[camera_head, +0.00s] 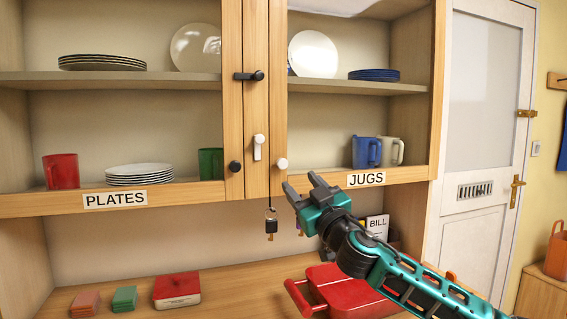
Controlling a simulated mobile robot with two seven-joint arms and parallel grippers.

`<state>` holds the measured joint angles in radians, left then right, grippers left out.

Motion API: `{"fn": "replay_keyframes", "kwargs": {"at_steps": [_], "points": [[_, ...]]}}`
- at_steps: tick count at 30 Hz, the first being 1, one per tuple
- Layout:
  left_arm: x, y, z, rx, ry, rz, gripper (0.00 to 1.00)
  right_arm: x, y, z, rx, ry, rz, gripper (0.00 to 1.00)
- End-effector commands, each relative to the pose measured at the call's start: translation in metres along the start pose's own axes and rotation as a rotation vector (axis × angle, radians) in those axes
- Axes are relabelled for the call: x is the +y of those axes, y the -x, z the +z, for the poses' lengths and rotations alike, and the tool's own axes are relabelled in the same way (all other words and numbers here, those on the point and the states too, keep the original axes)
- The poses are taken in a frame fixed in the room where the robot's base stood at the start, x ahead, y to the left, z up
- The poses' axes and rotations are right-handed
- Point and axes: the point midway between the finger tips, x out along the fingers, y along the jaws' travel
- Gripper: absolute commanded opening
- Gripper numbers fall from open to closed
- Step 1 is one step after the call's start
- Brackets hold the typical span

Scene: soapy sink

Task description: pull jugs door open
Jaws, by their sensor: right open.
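The jugs door (279,100) is the right-hand wooden-framed door of the wall cupboard, labelled JUGS (366,179). It looks closed. A round pale knob (281,164) sits low on its left stile. My right gripper (302,184) is open and empty, a little below and right of the knob, with its fingers pointing up and left. It appears apart from the knob. A blue jug (366,152) and a cream jug (397,151) show behind the door. My left gripper is not in view.
The plates door at left has a black knob (235,166). A black latch (249,76) and a white catch (258,147) sit between the doors. Keys (270,224) hang below. A red box (177,289) and a red handled item (345,290) lie on the counter.

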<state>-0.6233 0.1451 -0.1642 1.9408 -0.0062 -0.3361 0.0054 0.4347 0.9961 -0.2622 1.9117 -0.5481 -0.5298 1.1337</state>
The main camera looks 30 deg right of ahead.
Motion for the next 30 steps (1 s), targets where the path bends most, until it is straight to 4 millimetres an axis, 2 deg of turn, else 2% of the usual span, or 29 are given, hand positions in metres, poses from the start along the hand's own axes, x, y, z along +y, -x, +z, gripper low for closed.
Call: {"fn": "replay_keyframes", "kwargs": {"at_steps": [9,15,21,30], "points": [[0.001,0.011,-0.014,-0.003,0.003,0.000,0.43,0.001,-0.050,-0.003,0.001,0.000,0.002,0.54],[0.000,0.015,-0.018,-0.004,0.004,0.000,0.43,0.000,-0.074,-0.002,0.001,0.000,0.000,0.54],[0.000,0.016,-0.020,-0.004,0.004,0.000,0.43,-0.001,-0.085,-0.001,0.000,0.001,-0.001,0.54],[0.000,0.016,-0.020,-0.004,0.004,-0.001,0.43,-0.001,-0.086,0.000,0.000,0.001,-0.002,0.54]]}}
